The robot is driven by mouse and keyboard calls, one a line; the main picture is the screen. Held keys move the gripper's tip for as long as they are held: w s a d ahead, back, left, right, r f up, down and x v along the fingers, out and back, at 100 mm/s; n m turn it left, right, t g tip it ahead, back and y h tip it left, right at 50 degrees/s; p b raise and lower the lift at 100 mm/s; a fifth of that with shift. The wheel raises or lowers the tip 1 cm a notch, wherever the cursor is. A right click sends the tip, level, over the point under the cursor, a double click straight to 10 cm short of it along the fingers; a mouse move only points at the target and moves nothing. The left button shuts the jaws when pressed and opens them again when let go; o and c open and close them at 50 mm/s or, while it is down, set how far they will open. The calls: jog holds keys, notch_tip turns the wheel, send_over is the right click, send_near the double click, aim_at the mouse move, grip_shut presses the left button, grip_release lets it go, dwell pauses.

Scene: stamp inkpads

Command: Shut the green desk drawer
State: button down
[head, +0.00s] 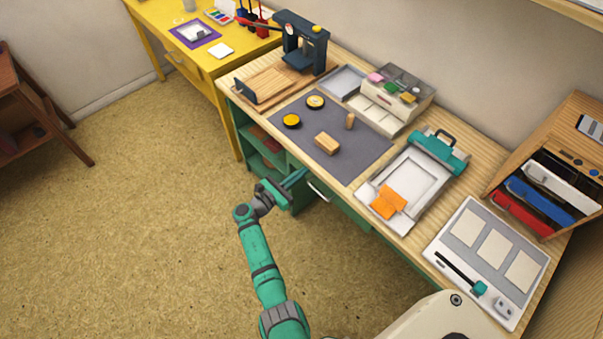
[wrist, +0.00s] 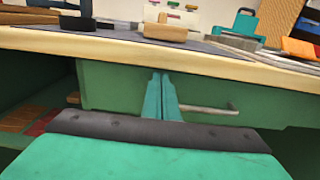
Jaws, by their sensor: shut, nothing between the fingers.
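The green desk drawer (wrist: 110,87) fills the middle of the wrist view, just below the wooden tabletop edge, with a silver bar handle (wrist: 208,109) on its front. No drawer interior shows, and I cannot tell whether a small gap is left. In the head view the handle (head: 318,191) shows below the desk edge, right of my gripper (head: 296,176). My gripper's teal fingers (wrist: 161,88) are shut together and empty. They point at the drawer front, left of the handle; whether they touch it is unclear.
Open green shelves (head: 262,150) lie left of the drawer. The desk's wooden top overhangs it, carrying a grey mat (head: 345,165), wooden blocks and a teal-clamped press (head: 438,152). A yellow table (head: 200,60) stands beyond.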

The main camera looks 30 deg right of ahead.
jog(key=s+a, duration=0.2)
jog(key=a, duration=1.1)
jog(key=shift+s+a, duration=0.15)
jog(key=shift+a, duration=0.25)
